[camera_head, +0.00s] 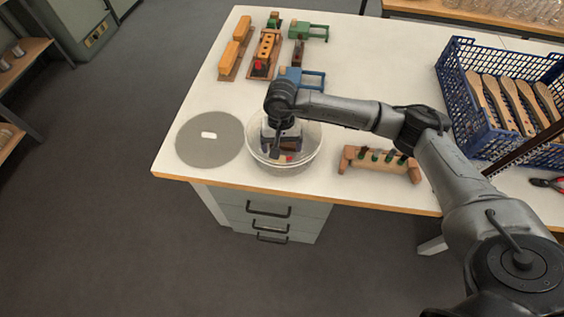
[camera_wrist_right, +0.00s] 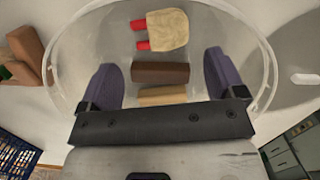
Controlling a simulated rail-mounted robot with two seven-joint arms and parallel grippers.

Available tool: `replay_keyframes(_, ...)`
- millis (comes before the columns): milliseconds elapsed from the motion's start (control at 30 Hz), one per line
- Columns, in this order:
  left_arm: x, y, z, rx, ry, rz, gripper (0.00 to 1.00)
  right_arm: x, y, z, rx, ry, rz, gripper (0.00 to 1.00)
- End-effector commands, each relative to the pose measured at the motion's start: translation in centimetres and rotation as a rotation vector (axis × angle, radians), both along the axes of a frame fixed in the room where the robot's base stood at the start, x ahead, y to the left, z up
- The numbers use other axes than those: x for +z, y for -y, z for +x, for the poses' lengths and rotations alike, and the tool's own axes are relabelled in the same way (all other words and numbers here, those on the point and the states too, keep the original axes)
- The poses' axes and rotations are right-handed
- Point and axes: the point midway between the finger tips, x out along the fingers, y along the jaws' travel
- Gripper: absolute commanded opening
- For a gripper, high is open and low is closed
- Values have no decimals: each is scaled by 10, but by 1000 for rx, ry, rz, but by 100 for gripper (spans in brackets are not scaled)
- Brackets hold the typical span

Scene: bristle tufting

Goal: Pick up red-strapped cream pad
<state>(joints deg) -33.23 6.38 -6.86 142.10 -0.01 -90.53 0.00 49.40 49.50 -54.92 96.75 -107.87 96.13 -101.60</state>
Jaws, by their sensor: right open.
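The red-strapped cream pad (camera_wrist_right: 168,30) lies in a clear round bowl (camera_wrist_right: 262,92), near the upper rim in the right wrist view. Its two red straps point left. A dark brown block (camera_wrist_right: 160,73) and a tan block (camera_wrist_right: 162,96) lie below it in that view. My right gripper (camera_wrist_right: 160,64) is open, with a purple finger on either side of the brown block and the pad just beyond the fingertips. In the head view the gripper (camera_head: 282,145) points down into the bowl (camera_head: 314,155) and hides most of its contents; a small red bit shows there. My left gripper is out of view.
A grey disc (camera_head: 205,145) with a white mark lies left of the bowl. A wooden holder (camera_head: 378,168) with green pegs stands right. Wooden fixtures (camera_head: 236,50) and a blue clamp (camera_head: 303,78) lie behind. A blue crate (camera_head: 457,95) of wooden brushes stands far right.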

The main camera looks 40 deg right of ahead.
Motion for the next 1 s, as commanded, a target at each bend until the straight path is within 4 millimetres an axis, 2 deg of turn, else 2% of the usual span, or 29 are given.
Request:
replay_keyframes(267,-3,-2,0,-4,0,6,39,-10,-1,-2,-1,0,1,89)
replay_keyframes(667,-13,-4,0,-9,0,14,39,-54,-5,-10,-2,0,1,89)
replay_keyframes(900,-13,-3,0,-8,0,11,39,-55,-5,-10,-2,1,0,89)
replay_keyframes(1000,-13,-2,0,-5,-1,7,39,-55,-5,-10,-2,0,1,79)
